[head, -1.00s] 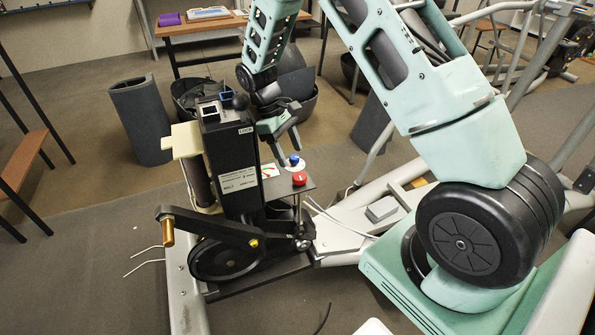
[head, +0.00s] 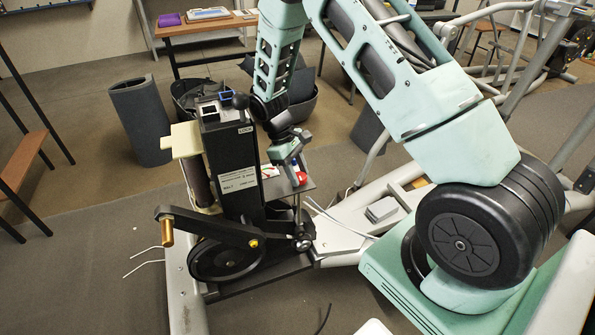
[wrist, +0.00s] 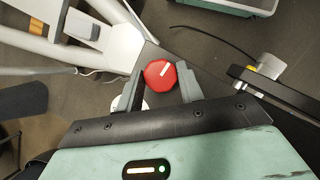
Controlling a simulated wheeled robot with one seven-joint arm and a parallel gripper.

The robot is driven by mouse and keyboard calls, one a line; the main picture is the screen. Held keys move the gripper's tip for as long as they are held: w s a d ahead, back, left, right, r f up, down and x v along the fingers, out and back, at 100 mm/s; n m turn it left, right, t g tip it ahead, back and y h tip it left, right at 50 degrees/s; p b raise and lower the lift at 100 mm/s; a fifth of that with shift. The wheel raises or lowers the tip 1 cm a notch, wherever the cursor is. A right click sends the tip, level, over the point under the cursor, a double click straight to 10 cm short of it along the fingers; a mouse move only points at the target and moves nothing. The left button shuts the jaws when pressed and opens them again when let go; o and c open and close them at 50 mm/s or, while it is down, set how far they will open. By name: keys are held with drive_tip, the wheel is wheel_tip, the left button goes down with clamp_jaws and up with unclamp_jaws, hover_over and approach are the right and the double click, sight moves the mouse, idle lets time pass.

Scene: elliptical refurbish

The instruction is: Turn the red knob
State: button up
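The red knob (head: 302,178) sits on a small dark shelf (head: 305,188) beside a tall black control box. In the wrist view the round red knob (wrist: 160,76) carries a white line mark and shows between the two fingertips. My gripper (wrist: 160,70) is open, with one finger on each side of the knob and narrow gaps between. In the head view my gripper (head: 294,174) points down at the shelf and partly hides the knob. Whether a finger touches the knob is not clear.
The black box (head: 230,160) with levers and a crank (head: 205,225) stands left of the gripper. A white disc (wrist: 146,103) on the shelf is mostly hidden behind the fingers. A grey machine frame (head: 350,238) lies to the right. Open floor (head: 90,270) is at the left.

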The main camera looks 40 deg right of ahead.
drive_tip(key=shift+c, duration=0.9)
drive_tip(key=shift+r+m+y+p, duration=0.15)
drive_tip(key=shift+m+y+p, duration=0.25)
drive_tip(key=shift+m+p, duration=0.6)
drive_tip(key=m+y+p, duration=0.1)
drive_tip(key=m, duration=0.2)
drive_tip(key=m+y+p, duration=0.1)
drive_tip(key=m, duration=0.2)
drive_tip(key=shift+w+d, duration=0.1)
drive_tip(key=shift+d, duration=0.1)
drive_tip(key=shift+m+y, duration=0.3)
drive_tip(key=o, duration=1)
